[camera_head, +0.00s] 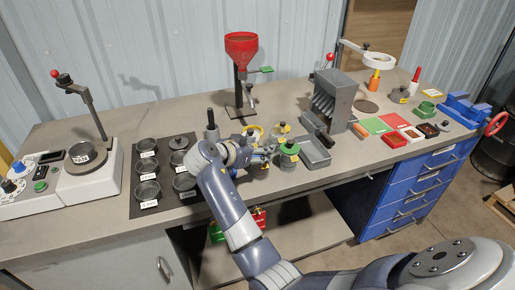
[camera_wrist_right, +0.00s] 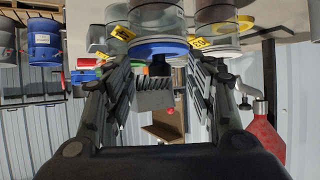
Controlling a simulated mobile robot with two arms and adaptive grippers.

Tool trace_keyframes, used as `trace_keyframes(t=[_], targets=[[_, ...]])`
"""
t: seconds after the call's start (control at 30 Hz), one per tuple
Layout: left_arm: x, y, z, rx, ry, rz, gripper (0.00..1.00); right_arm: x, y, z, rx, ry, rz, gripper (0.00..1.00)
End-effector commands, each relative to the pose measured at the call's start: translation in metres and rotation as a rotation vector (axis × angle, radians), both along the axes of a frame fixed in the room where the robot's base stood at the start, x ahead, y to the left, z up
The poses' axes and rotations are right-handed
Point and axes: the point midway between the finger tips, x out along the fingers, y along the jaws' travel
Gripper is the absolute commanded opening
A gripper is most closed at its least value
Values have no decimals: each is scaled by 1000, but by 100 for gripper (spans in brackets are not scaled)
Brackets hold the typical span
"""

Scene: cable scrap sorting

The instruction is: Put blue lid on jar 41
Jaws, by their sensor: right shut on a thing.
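The blue lid (camera_wrist_right: 158,48) shows between the fingers of my right gripper (camera_wrist_right: 160,62) in the right wrist view, which is upside down. The right gripper (camera_head: 262,152) is shut on it, among the jars in the head view. A clear glass jar (camera_wrist_right: 157,18) lines up with the lid, very close to it. I cannot tell whether the lid is seated or just above the rim. In the head view my arm and gripper hide most of this jar. My left gripper is not in view.
A green-lidded jar (camera_head: 288,154) stands close at the gripper's right. A red funnel stand (camera_head: 241,45) and a grey slotted machine (camera_head: 330,100) stand behind.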

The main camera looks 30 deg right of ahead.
Motion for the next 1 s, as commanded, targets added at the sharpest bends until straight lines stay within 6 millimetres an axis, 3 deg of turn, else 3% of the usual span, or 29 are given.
trace_keyframes(t=[0.73, 0.77, 0.83, 1.0], targets=[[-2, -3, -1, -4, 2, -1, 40, -1, 1, 0, 1, 1, -1, 34], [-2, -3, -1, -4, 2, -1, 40, -1, 1, 0, 1, 1, -1, 55], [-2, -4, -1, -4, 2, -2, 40, -1, 1, 0, 1, 1, -1, 71], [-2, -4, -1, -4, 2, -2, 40, -1, 1, 0, 1, 1, -1, 74]])
